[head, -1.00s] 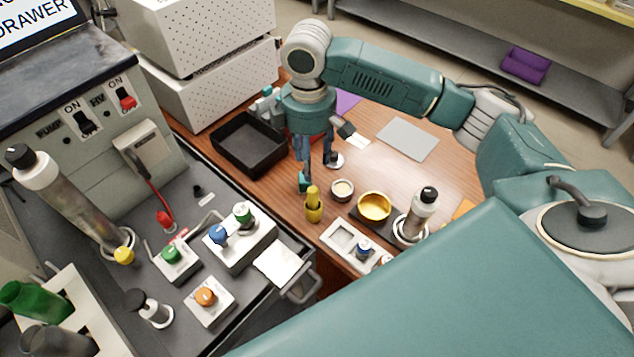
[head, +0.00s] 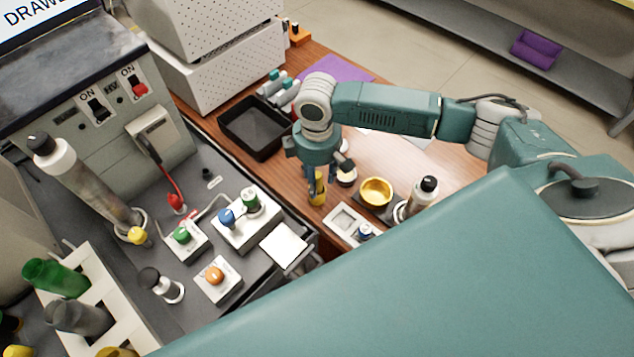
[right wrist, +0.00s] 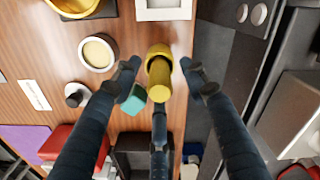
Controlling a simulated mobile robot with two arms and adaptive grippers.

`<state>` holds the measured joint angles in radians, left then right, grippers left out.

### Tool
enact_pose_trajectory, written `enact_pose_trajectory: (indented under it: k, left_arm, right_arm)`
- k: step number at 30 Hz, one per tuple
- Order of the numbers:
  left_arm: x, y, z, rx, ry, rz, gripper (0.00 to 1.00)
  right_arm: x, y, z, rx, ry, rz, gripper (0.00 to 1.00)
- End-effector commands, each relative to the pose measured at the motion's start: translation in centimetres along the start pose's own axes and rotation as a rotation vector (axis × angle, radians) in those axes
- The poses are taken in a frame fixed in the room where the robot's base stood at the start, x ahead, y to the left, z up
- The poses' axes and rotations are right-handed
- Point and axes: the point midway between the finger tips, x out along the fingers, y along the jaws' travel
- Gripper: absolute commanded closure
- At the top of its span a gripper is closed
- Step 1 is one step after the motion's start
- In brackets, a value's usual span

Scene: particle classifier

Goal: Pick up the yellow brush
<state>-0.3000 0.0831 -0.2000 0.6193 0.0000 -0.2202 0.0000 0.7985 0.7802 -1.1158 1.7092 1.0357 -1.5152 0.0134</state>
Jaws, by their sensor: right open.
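The yellow brush (head: 319,189) stands upright on the wooden table beside the dark bench; my right gripper's fingers partly cover it in the head view. My right gripper (head: 317,186) is directly over it, pointing down. In the right wrist view the brush (right wrist: 159,78) shows end-on between the spread fingers, with gaps on its left and right. The gripper (right wrist: 160,73) is open and holds nothing. The third finger reaches up from below, close to the brush. My left gripper is not in view.
A small teal object (right wrist: 137,100) is near the fingers. A black tray (head: 250,150) lies behind, and a button box (head: 244,229) sits on the dark bench.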

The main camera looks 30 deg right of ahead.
Motion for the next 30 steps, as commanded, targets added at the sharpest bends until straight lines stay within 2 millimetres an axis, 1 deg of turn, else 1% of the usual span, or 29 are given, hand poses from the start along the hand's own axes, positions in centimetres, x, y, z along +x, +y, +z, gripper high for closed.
enact_pose_trajectory:
  k: [7,8,9,11,12,14,25,30]
  left_arm:
    - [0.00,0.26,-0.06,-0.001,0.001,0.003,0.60]
    - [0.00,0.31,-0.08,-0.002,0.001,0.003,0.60]
    - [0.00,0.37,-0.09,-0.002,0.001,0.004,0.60]
    - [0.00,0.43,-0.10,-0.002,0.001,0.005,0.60]
    - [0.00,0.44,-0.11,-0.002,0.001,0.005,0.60]
    - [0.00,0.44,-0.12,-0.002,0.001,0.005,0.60]
    - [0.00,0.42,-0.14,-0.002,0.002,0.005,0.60]
    - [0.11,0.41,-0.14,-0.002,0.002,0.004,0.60]
  right_arm:
    - [0.25,0.01,-0.01,0.000,0.000,0.000,0.57]
    - [0.24,0.02,-0.02,0.000,0.001,0.000,0.61]
    - [0.23,0.02,-0.02,0.000,0.001,0.000,0.69]
    - [0.22,0.02,-0.02,0.000,0.001,0.000,0.80]
    - [0.22,0.02,-0.02,0.000,0.001,0.000,0.88]
    - [0.21,0.02,-0.02,0.000,0.001,0.000,1.00]
    - [0.13,0.04,-0.03,0.000,0.001,0.001,1.00]
    - [-0.72,0.06,-0.11,0.000,0.004,0.001,1.00]
